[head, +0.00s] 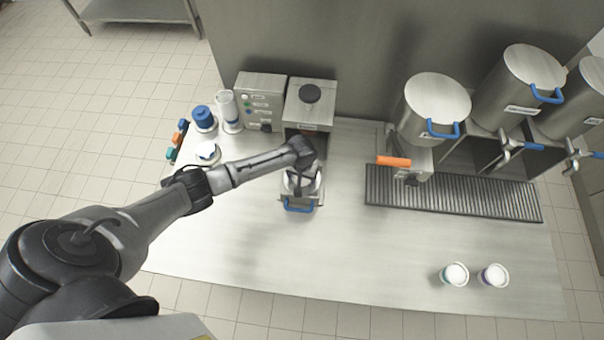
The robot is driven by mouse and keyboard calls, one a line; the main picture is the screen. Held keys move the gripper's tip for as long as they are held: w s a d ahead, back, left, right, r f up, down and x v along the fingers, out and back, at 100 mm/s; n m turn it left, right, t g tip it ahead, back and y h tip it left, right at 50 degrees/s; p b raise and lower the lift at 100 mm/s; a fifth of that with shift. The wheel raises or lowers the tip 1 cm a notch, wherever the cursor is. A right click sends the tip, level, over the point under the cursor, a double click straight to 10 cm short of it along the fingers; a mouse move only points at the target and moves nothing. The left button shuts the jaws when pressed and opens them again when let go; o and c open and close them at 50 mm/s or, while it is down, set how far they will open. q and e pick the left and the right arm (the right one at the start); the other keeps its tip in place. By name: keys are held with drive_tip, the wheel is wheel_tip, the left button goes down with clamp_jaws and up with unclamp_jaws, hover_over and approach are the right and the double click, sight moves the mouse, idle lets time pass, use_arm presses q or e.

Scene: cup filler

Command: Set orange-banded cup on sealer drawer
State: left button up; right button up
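The sealer (309,106) stands at the back of the table, with a black knob on top. Its drawer (315,203) is pulled out toward the front and has a blue handle. My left gripper (301,188) points down over the drawer. A white round shape, perhaps a cup, shows partly around the fingers. The gripper hides most of it, and no orange band can be made out. I cannot tell whether the fingers are closed on it or whether it rests on the drawer. My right gripper is out of view.
Two white-topped cups, one green-banded (455,274) and one purple-banded (494,275), stand at the front right. Metal dispensers (437,105) stand behind a black drip grate (450,193). A grey control box (260,100) is left of the sealer. The table's front middle is clear.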

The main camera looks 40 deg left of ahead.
use_arm(q)
drive_tip(key=shift+f, duration=0.25)
drive_tip(key=o, duration=0.9)
drive_tip(key=shift+o, duration=0.2)
wheel_tip(320, 180, up, 14)
drive_tip(key=shift+f, duration=0.15)
